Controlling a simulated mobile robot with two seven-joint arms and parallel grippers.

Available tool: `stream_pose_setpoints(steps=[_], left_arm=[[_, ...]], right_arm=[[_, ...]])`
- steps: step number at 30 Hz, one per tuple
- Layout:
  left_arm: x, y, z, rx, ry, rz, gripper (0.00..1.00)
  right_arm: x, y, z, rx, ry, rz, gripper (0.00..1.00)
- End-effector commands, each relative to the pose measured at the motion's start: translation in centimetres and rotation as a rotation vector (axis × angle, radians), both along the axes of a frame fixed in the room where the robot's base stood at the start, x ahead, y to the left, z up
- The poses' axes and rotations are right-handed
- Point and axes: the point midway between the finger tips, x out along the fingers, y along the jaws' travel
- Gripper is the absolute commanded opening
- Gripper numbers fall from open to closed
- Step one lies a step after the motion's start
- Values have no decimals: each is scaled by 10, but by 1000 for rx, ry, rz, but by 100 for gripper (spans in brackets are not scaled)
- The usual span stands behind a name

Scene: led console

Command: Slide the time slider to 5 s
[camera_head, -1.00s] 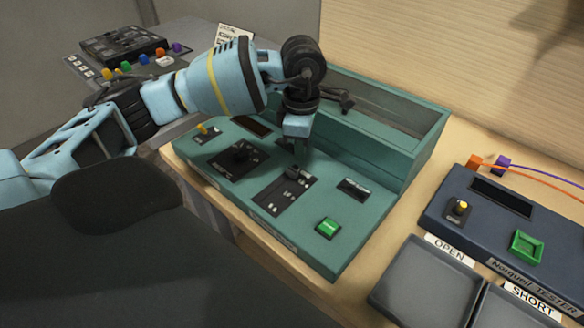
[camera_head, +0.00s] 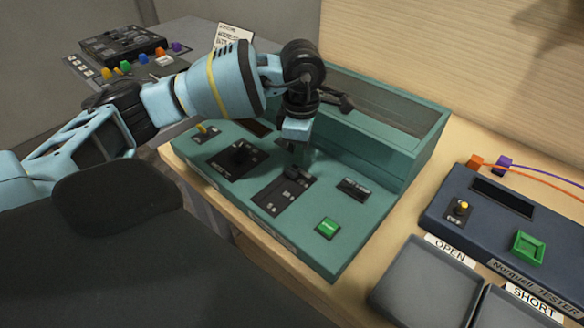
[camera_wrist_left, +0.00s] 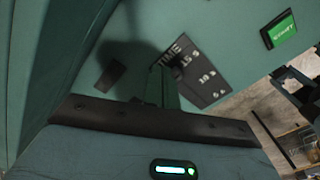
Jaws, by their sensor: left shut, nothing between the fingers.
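The time slider's dark panel (camera_head: 281,197) lies on the green console (camera_head: 320,258), and its black knob (camera_head: 296,173) appears at the far end. In the left wrist view the panel (camera_wrist_left: 208,78) shows the word TIME and marks that seem to read 15, 10 and 5; the 15 is nearest my gripper. My left gripper (camera_head: 297,146) points down just behind the knob, shut and empty. My right gripper is not in view.
A green START button (camera_head: 327,228) and a small black switch (camera_head: 354,188) sit right of the slider. A black-knobbed panel (camera_head: 238,159) is to its left. The console's raised back box (camera_head: 400,150) stands close behind my gripper. Grey trays (camera_head: 425,285) lie at the right.

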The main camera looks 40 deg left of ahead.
Motion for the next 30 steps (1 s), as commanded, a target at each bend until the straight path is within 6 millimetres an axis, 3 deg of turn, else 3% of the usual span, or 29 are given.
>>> stream_pose_setpoints(steps=[18, 30], left_arm=[[0, 0, -17, 0, 1, 0, 0], [0, 0, -17, 0, 0, 0, 0]], right_arm=[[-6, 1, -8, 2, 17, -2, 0], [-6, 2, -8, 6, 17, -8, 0]])
